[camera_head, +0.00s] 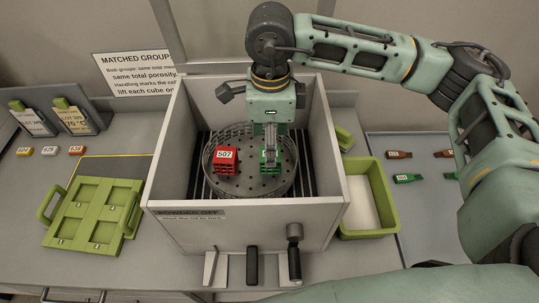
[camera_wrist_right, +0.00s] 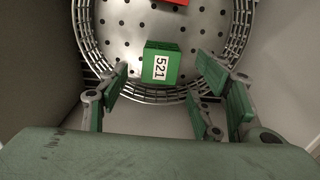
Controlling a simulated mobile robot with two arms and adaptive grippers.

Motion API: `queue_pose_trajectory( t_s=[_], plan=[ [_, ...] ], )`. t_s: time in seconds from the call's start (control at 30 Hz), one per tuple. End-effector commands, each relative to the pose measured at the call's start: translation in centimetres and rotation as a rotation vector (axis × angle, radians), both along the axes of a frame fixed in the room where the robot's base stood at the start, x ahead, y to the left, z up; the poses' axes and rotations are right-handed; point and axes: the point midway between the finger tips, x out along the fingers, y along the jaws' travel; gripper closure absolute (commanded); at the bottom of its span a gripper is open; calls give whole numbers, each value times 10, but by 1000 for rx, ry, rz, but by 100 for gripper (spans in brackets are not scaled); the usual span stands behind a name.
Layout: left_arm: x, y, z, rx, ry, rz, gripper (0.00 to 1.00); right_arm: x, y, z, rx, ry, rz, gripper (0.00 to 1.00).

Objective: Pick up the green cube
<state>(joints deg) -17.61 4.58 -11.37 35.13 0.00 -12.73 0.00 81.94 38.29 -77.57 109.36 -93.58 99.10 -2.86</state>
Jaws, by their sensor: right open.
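The green cube (camera_head: 268,158) sits on a round perforated metal plate inside a grey open-topped box, near the right part of the wire rim. In the right wrist view the green cube (camera_wrist_right: 160,65) shows a white label reading 521. My right gripper (camera_head: 270,140) is above the cube, pointing down into the box. In the right wrist view its fingers (camera_wrist_right: 165,90) are spread apart, one on each side of the cube, with gaps between; it holds nothing. A red lattice cube (camera_head: 226,162) labelled 507 sits on the same plate to the left. My left gripper does not show.
The grey box (camera_head: 180,229) has high walls close around the right gripper. A green tray (camera_head: 95,222) lies on the left and a green bin (camera_head: 366,232) stands at the right. Small labelled pieces (camera_head: 398,155) lie on the right panel.

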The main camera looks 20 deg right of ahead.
Motion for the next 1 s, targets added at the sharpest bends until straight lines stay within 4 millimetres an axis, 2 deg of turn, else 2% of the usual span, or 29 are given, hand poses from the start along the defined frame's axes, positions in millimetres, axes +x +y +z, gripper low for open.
queue_pose_trajectory(
  t_s=[0.03,0.13,0.3,0.57,1.0],
  plan=[
    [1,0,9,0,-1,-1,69,-1,0,-2,-1,4,0,41],
    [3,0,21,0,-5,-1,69,-2,0,-17,-1,6,0,41],
    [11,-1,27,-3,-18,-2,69,-1,0,-40,1,4,1,41],
    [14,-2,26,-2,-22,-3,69,0,0,-45,2,-1,1,41],
    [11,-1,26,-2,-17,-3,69,0,0,-45,2,0,1,77]
  ],
)
